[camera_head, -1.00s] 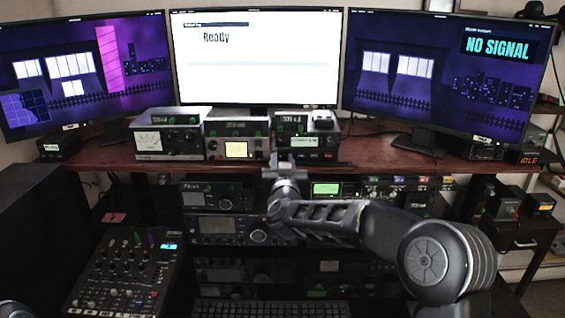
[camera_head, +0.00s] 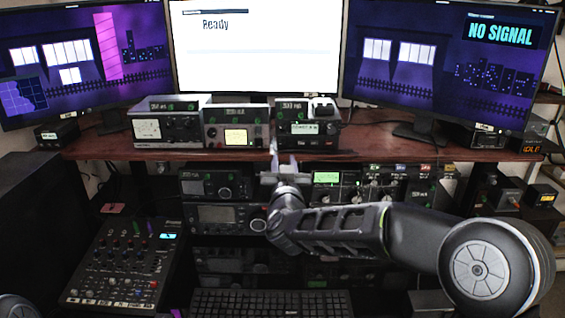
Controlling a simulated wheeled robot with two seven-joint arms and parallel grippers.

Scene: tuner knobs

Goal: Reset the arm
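My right arm comes in from the right, and its gripper (camera_head: 283,157) points away from me, just below the front of the upper shelf. Its two thin fingers look slightly apart, with nothing visible between them. My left gripper is out of view.
The wooden shelf (camera_head: 385,146) carries the tuners below three monitors; the middle monitor (camera_head: 257,50) reads "Ready", the right one (camera_head: 500,34) "NO SIGNAL". Rack radios (camera_head: 222,216) sit beneath. A mixer (camera_head: 122,266) and keyboard (camera_head: 271,302) lie in front. A small box reads "IDLE" (camera_head: 530,149).

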